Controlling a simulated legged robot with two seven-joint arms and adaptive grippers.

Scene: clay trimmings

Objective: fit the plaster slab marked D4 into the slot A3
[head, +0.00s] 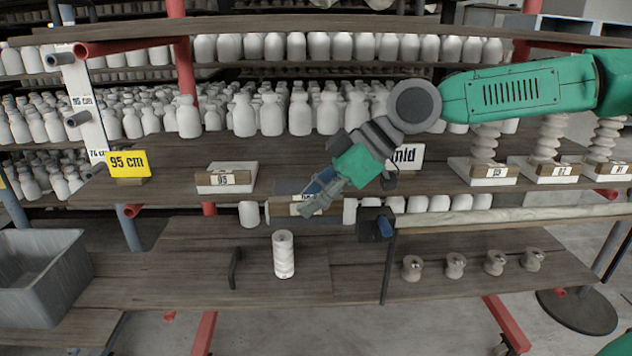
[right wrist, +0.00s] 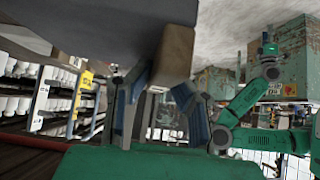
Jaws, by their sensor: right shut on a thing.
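My right gripper (head: 320,197) comes in from the right and is shut on a block-shaped slab (head: 281,208), with its fingers angled down to the left. The slab has a grey top and a tan front with a small white label that I cannot read clearly. In the right wrist view the slab (right wrist: 174,54) sits between the two blue-grey fingers of the right gripper (right wrist: 160,80). It is over the front edge of the middle shelf (head: 430,187); I cannot tell whether it touches the shelf. I cannot make out a slot marked A3. My left gripper is not in view.
A pale slab (head: 240,172) with a label like D5 stands left on the shelf. Several labelled slabs with ribbed columns (head: 487,172) stand right. A white cylinder (head: 283,256) and small spools (head: 455,265) occupy the lower board. A grey bin (head: 45,308) is far left.

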